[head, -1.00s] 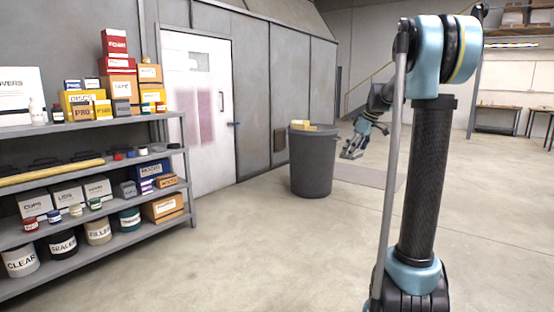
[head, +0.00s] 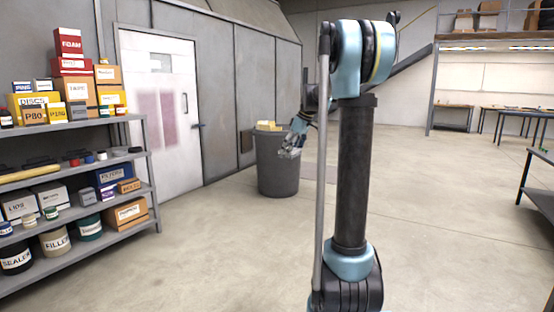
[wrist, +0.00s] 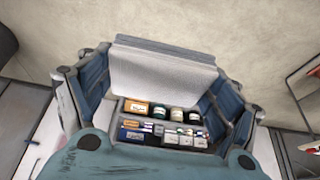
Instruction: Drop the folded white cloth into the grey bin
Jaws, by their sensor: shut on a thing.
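My gripper (head: 291,146) is at the end of the outstretched arm, overlapping the right edge of the grey bin (head: 278,170) in the head view. Whether it is in front of the bin or beside it is hard to tell. In the wrist view my gripper (wrist: 158,88) is shut on the folded white cloth (wrist: 165,75), a flat pale rectangle spanning between the blue-grey fingers. The cloth is too small to make out clearly in the head view. The bin stands upright on the floor, with yellowish stuff (head: 268,126) showing at its rim.
A grey shelf unit (head: 135,232) with boxes and tins stands at the left. A white door (head: 160,110) in a grey wall is behind it. Tables (head: 510,112) stand at the back right, and a dark bench (head: 540,200) at the right edge. The middle floor is open.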

